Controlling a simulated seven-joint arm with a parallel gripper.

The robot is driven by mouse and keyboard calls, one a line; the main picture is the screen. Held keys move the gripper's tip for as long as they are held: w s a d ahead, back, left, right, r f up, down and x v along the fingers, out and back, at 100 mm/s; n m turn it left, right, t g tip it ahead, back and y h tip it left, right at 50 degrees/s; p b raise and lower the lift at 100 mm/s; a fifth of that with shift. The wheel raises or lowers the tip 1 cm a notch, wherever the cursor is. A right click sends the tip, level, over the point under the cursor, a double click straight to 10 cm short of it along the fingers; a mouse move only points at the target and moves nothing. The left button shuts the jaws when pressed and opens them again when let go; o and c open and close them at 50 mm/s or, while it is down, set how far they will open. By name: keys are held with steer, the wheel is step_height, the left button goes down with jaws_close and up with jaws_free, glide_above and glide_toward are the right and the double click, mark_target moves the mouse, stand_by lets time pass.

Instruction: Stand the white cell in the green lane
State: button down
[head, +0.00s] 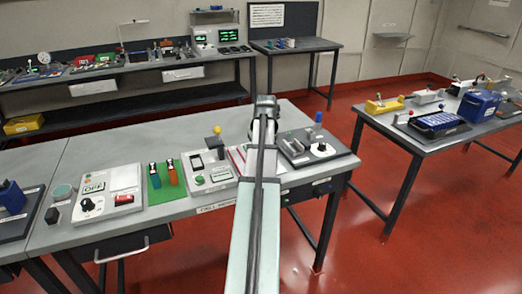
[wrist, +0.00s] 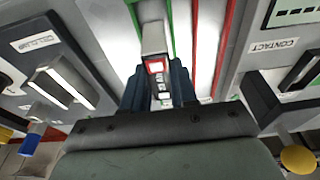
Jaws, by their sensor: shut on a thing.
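My gripper (wrist: 157,88) is shut on the white cell (wrist: 154,40), which sits between its two dark fingers. The cell's pale body and a label with red, white and black marks show in the wrist view. Under and beside it is a white board with green lines (wrist: 168,22) and red lines (wrist: 226,45). The cell lies close by the green lines at the left of the board. I cannot tell whether its foot touches the board. In the head view my arm hides the gripper and the cell; part of the white board (head: 236,157) shows left of the arm.
A device marked CONTACT (wrist: 275,48) stands close on the right in the wrist view, and another with a pale bar handle (wrist: 65,82) on the left. In the head view a green mat (head: 157,196) bears an orange cell (head: 172,174) and a dark cell (head: 153,172).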

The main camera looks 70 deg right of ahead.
steer(key=shift+f, duration=0.1)
steer(key=c, duration=0.8)
jaws_free()
step_height(320, 180, up, 14)
steer(key=s+a, duration=0.2)
steer(key=shift+f, duration=0.2)
